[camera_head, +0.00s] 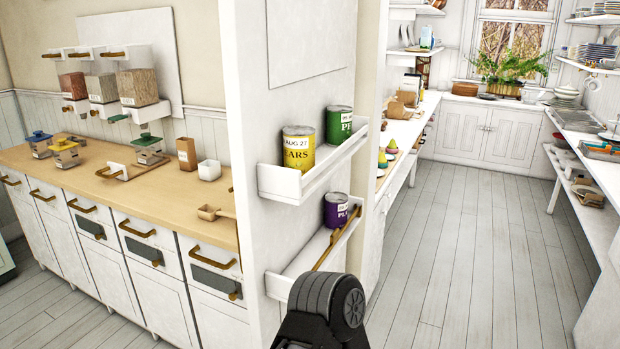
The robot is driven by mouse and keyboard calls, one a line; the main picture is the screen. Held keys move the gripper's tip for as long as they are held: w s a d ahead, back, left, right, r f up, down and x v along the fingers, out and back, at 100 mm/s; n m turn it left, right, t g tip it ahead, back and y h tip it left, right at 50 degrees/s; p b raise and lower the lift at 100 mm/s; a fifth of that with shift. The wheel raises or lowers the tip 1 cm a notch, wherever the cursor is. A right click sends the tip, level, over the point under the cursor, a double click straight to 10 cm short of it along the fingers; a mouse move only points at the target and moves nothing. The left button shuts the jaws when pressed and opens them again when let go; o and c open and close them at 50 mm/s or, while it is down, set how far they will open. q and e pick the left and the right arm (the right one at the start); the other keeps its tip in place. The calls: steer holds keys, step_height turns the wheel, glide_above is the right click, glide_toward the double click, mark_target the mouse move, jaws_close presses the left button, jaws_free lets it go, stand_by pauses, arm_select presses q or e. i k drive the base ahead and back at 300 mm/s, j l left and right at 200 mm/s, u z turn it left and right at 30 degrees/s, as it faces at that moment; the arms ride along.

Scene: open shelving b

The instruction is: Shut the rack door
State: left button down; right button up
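The rack door (310,47) looks to be the white upright panel in the middle, with its near edge towards me. It carries two white shelves on its face. The upper shelf (283,184) holds a yellow can (298,155) and a green can (339,124). The lower shelf (281,285) holds a purple can (336,211) and has a brass bar (336,240) along its front. A black rounded part of my own arm rises at the bottom middle, in front of the lower shelf. I cannot tell whether it touches. No gripper fingers show.
A wooden counter (150,205) with white drawers, jars and dispensers (102,88) stands at the left. The plank floor (450,230) of the aisle at the right is clear. White shelving with dishes (590,125) lines the right side. A window is at the back.

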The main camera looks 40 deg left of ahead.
mark_target(284, 62)
steer(key=k+j, duration=0.1)
steer(key=j, duration=1.6)
steer(key=k+j, duration=0.15)
steer(key=j, duration=1.5)
steer(key=k+u, duration=0.05)
steer(key=k, duration=0.05)
